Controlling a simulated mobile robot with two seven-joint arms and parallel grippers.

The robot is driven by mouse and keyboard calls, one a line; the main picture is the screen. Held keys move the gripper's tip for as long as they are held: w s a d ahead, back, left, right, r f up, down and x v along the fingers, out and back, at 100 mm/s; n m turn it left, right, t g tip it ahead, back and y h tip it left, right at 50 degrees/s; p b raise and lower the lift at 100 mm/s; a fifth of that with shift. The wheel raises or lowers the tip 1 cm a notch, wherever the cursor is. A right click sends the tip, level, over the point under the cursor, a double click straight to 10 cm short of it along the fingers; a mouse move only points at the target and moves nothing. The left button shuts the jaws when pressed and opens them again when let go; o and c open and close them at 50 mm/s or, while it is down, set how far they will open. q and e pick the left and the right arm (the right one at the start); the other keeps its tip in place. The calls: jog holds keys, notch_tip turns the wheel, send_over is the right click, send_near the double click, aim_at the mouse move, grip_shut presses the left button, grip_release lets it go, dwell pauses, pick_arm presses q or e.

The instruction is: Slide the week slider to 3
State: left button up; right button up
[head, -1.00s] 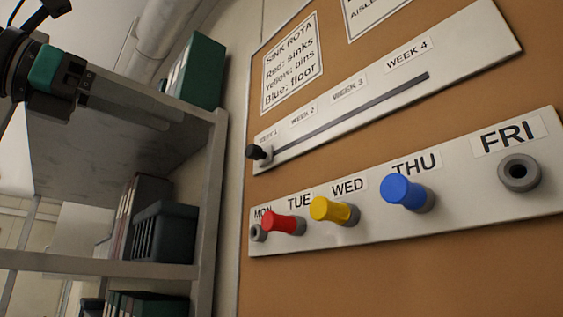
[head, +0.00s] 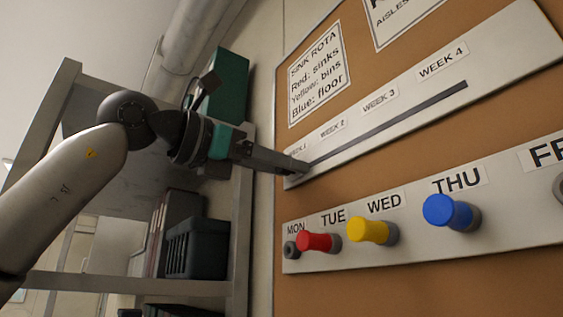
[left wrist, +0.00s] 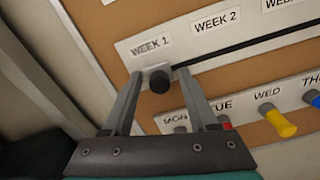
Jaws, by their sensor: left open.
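The week slider is a black knob (left wrist: 159,82) at the left end of a dark slot, just below the WEEK 1 label, in the left wrist view. The slot (head: 390,122) runs along a white strip under labels WEEK 1 to WEEK 4 in the head view; the WEEK 3 label (head: 380,99) is right of the middle. My left gripper (head: 300,167) is open at the slot's left end and hides the knob in the head view. In the left wrist view its fingers (left wrist: 160,92) stand on either side of the knob, with gaps visible. My right gripper is not in view.
Below is a day strip (head: 415,245) with red (head: 318,241), yellow (head: 367,230) and blue (head: 448,212) pegs sticking out. A shelf unit (head: 240,220) with a dark crate (head: 195,248) and files stands to the left. The board in front of the slot is clear to the right.

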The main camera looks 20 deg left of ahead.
pick_arm(q)
jog(key=shift+w, duration=0.1)
jog(key=shift+c, duration=0.2)
grip_shut()
dwell(1.2)
